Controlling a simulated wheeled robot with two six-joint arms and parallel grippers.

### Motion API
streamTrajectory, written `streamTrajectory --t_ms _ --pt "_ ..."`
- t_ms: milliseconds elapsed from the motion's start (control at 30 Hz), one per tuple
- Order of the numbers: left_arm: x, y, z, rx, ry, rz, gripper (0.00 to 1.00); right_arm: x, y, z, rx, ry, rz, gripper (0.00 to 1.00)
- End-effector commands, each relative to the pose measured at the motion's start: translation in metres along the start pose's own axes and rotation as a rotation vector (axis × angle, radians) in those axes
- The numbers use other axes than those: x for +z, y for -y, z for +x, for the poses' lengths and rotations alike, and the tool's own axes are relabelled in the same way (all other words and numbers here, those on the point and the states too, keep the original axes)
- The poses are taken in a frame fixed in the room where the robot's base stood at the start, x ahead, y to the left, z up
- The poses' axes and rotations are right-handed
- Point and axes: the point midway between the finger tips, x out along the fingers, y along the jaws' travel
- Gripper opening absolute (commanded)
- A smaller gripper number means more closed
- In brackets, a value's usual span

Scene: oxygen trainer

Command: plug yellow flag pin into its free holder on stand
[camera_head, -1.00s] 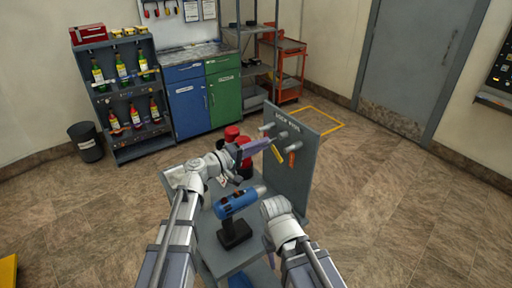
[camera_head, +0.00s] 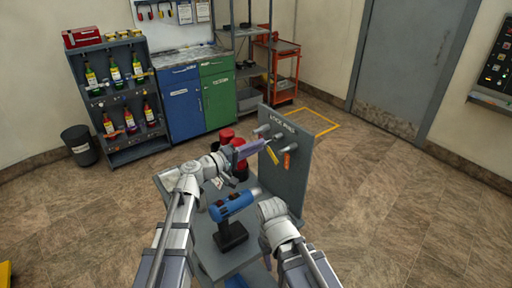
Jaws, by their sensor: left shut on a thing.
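The stand is a grey upright panel (camera_head: 291,192) with lettering along its top and several pale peg-like holders (camera_head: 276,133) on its face. My left gripper (camera_head: 254,148) is shut just in front of the panel's left part. A small yellow flag (camera_head: 272,156) hangs by its tip, and the pin itself is mostly hidden by the fingers and too small to make out. Whether the pin touches a holder I cannot tell. An orange flag (camera_head: 286,161) hangs at a holder to the right. My right wrist (camera_head: 274,212) shows low in front of the panel, and its fingers are hidden.
A blue drill (camera_head: 232,205) stands on the grey table (camera_head: 207,241) between my arms. Red-topped objects (camera_head: 227,137) stand behind my left gripper. Cabinets, a bottle rack (camera_head: 121,98) and shelving line the back wall. The floor right of the panel is clear.

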Motion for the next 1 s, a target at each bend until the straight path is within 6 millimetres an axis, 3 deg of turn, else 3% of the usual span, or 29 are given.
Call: streamTrajectory --t_ms 1000 --pt "0.0000 0.0000 0.0098 0.000 0.001 0.000 0.00 0.0000 0.0000 0.0000 0.000 0.000 0.000 0.47"
